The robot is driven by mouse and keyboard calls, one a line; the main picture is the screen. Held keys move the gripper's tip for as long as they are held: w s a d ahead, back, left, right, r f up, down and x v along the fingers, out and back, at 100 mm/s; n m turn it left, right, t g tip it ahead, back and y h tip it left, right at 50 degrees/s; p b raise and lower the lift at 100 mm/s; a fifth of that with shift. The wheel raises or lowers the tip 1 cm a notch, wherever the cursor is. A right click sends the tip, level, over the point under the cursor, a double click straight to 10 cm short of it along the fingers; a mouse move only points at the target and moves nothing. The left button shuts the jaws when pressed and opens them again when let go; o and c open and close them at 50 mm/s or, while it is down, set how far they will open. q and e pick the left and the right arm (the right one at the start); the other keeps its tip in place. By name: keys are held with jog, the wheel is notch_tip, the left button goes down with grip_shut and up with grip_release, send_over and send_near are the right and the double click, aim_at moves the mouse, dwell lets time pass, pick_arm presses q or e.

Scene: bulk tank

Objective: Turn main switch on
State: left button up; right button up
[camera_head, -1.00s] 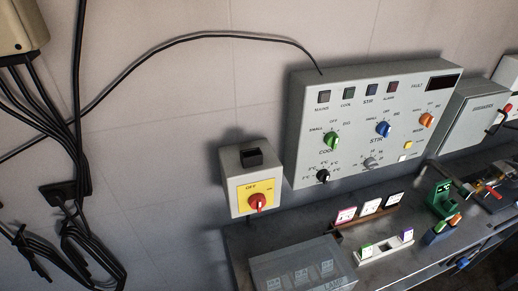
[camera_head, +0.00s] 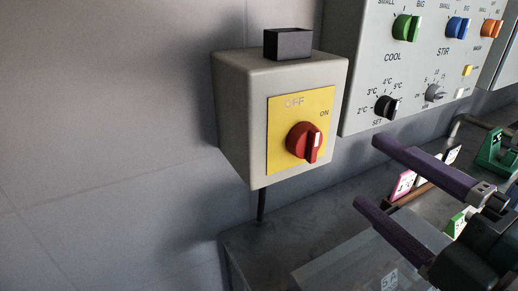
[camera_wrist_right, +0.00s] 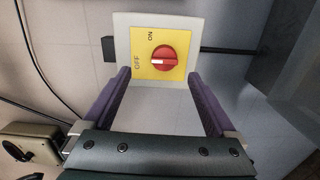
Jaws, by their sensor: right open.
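The main switch is a grey box (camera_head: 236,115) on the wall with a yellow plate (camera_head: 283,125) marked OFF at the top and ON at the right. Its red knob (camera_head: 304,143) shows a white line upright, toward OFF. In the right wrist view the red knob (camera_wrist_right: 163,58) lies ahead, between the lines of the two fingers, with its white line toward OFF. My right gripper (camera_head: 366,170), with purple fingers, is open and empty, to the right of the knob and apart from it. My left gripper is not in view.
A grey control panel (camera_head: 362,70) with coloured knobs stands right of the switch. Below is a dark bench (camera_head: 262,250) with a clear-lidded box and small cards. A black block (camera_head: 288,43) sits on top of the switch box. The wall at left is clear.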

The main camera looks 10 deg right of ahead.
aim_at(316, 149)
jog(key=shift+n+y, duration=0.3)
jog(key=shift+n, duration=0.1)
jog(key=x, duration=0.5)
jog(key=f+x, duration=0.1)
jog(key=x, duration=0.2)
jog(key=shift+w+a+p, duration=0.25)
jog(key=shift+a+p, duration=0.1)
jog(key=shift+a, duration=0.15)
jog(key=shift+w+a+f, duration=0.1)
jog(key=shift+w+a, duration=0.15)
jog(key=shift+w, duration=0.4)
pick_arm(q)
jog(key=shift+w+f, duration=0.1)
pick_arm(e)
jog(key=c, duration=1.4)
jog(key=shift+o, duration=0.2)
